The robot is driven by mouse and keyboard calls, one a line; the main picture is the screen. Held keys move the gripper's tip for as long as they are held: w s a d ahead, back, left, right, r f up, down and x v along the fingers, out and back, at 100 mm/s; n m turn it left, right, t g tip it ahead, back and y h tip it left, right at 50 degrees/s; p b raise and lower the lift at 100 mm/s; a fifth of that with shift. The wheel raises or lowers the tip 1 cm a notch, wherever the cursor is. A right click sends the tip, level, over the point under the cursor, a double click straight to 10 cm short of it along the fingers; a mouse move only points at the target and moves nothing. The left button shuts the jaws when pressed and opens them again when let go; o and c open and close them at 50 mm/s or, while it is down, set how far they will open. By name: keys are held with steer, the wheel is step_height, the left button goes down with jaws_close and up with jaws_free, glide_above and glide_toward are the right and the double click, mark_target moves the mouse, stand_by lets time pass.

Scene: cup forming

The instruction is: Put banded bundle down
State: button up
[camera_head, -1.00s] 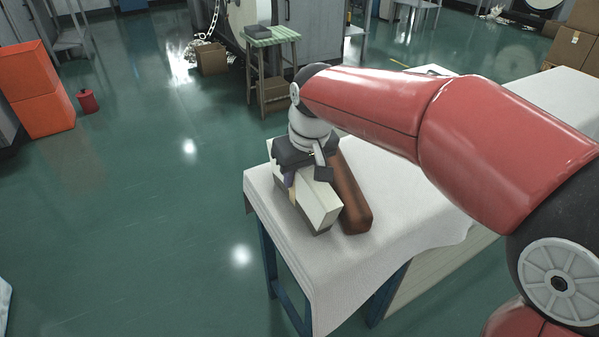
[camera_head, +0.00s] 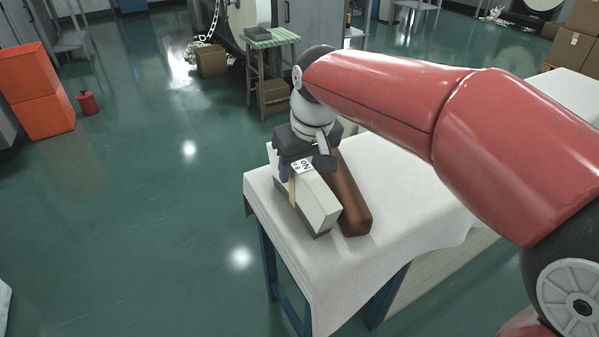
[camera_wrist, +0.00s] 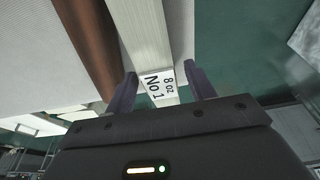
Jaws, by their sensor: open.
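The banded bundle (camera_head: 319,205) is a long pale block with a tan band and a white label. It lies on the white-clothed table (camera_head: 345,285) near its left corner, beside a brown bar. My gripper (camera_head: 298,172) is open just above the bundle's far part. In the wrist view the bundle (camera_wrist: 148,30) runs between the spread fingers of my gripper (camera_wrist: 162,88), and its label reads "No 1" and "8 oz". The fingers look clear of its sides, though the exact gap is hard to judge.
The brown bar (camera_head: 350,194) lies close along the bundle's right side. The cloth to the right of the bar is clear under my arm. The table's left edge drops to the green floor (camera_head: 150,220). A small stool (camera_head: 271,70) stands behind.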

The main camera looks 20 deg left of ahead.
steer(key=v, duration=0.8)
steer(key=shift+d+r+p, duration=0.15)
steer(key=shift+r+p, duration=0.15)
steer(key=shift+p, duration=0.1)
steer(key=shift+r, duration=0.1)
steer(key=shift+d, duration=0.25)
steer(key=s+d+f+m+t, duration=0.1)
steer(key=s+d+f+m, duration=0.1)
steer(key=d, duration=0.6)
steer(key=s+d+f+m+t+h, duration=0.1)
steer(key=s+d+f+m, duration=0.1)
steer(key=d, duration=0.7)
steer(key=s+d+f+m+t, duration=0.1)
steer(key=s+d+f+m, duration=0.1)
steer(key=d, duration=0.6)
steer(key=shift+s+d+m+h, duration=0.2)
steer(key=shift+s+m+h, duration=0.2)
steer(key=shift+s+m, duration=0.6)
steer(key=shift+o, duration=0.5)
steer(key=s+d+f+m, duration=0.1)
steer(key=s+d+f, duration=0.3)
steer(key=s+d, duration=0.1)
steer(key=shift+f+m+t, duration=0.3)
steer(key=shift+f+m, duration=0.05)
steer(key=shift+m, duration=0.05)
steer(key=shift+s+d+f, duration=0.15)
steer(key=shift+s+f, duration=0.1)
steer(key=shift+c, duration=0.2)
